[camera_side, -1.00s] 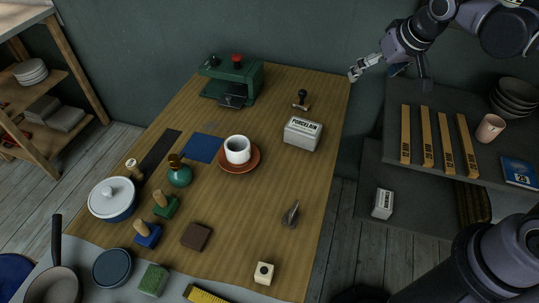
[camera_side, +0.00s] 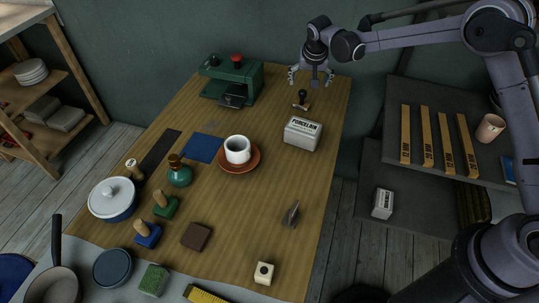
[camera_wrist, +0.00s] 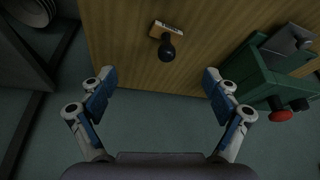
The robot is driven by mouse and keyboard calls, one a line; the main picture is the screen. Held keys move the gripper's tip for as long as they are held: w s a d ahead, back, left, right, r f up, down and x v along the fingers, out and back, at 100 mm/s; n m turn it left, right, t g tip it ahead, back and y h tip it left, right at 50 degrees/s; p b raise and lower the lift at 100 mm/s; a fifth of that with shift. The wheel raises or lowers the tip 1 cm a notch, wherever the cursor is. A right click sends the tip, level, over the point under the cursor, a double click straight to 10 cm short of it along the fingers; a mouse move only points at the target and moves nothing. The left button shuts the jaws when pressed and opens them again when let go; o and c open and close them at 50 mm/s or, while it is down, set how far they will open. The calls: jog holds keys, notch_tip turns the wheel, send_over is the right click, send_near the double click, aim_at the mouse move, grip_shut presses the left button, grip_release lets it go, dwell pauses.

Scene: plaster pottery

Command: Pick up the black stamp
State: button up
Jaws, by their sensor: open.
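The black stamp (camera_side: 302,97) stands upright near the far right corner of the wooden table. It has a dark knob handle and a wooden base. In the wrist view the stamp (camera_wrist: 167,44) lies ahead of the fingers, roughly midway between them, with a pale label along its base edge. My gripper (camera_side: 311,79) is above and just behind the stamp at the far table edge. Its fingers also show in the wrist view (camera_wrist: 158,90), spread wide and empty, apart from the stamp.
A green press (camera_side: 243,84) with a red knob stands left of the stamp. A white porcelain box (camera_side: 302,134) sits in front of it. A white cup (camera_side: 237,150) on a brown saucer (camera_side: 253,164) is further forward. Bare table surrounds the stamp.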

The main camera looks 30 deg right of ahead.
aim_at(302, 100)
jog(key=x, duration=0.8)
jog(key=shift+w+a, duration=0.1)
jog(key=shift+a, duration=0.15)
jog(key=x, duration=0.4)
jog(key=shift+w+a, duration=0.1)
jog(key=shift+w, duration=0.15)
jog(key=shift+w+f, duration=0.2)
jog(key=shift+f, duration=0.35)
jog(key=c, duration=1.2)
